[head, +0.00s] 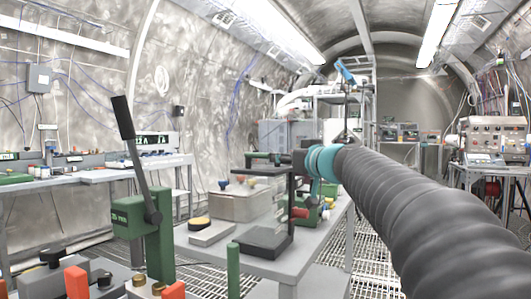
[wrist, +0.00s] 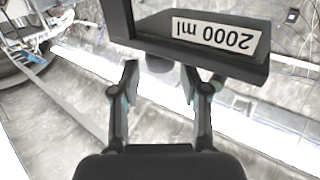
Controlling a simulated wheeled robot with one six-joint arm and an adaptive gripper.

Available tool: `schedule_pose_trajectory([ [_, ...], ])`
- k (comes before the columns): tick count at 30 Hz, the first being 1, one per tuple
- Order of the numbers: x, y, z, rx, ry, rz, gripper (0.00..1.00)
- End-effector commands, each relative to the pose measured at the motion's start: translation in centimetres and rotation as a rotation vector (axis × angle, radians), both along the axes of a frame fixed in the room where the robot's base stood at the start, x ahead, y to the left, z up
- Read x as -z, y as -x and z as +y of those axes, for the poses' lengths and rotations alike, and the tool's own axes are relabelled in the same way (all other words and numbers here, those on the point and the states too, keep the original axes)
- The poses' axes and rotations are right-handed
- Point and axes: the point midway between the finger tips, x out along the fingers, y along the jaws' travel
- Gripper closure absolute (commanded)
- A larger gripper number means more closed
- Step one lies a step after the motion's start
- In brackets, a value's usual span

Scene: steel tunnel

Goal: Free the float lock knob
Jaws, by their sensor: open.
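In the wrist view a black bracket with a white label reading "2000 ml" (wrist: 214,34), upside down, spans the top. A small dark rounded part (wrist: 159,63), perhaps the float lock knob, shows below its edge. My gripper (wrist: 159,80) is open, its two fingers apart on either side of that part. I cannot tell whether either finger touches it. The knob cannot be made out there.
A green hand-lever device (head: 130,217) stands at the front left, its black lever upright and tilted. A bench (head: 105,174) lines the left wall. Grated floor (head: 373,262) is open right of the table.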

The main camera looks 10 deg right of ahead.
Motion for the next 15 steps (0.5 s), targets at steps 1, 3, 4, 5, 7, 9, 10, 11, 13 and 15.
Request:
schedule_pose_trajectory([
  [1,-0.2,-0.8,0.4,-0.003,-0.001,0.001,0.55],
  [3,-0.1,-1.7,0.7,-0.002,0.0,0.002,0.55],
  [4,-0.1,-2.0,0.8,-0.001,0.0,0.001,0.55],
  [5,-0.1,-2.3,0.9,-0.001,0.0,0.001,0.55],
  [7,-0.1,-2.9,1.1,-0.001,0.001,0.001,0.55],
  [9,-0.1,-3.2,1.3,-0.002,0.001,0.001,0.55],
  [10,-0.1,-3.3,1.3,-0.001,0.001,0.0,0.55],
  [11,0.0,-3.4,1.3,-0.001,0.001,0.0,0.55],
  [13,0.0,-3.5,1.4,-0.001,0.001,0.0,0.55],
  [15,0.0,-3.5,1.4,-0.001,0.001,0.0,0.55],
])
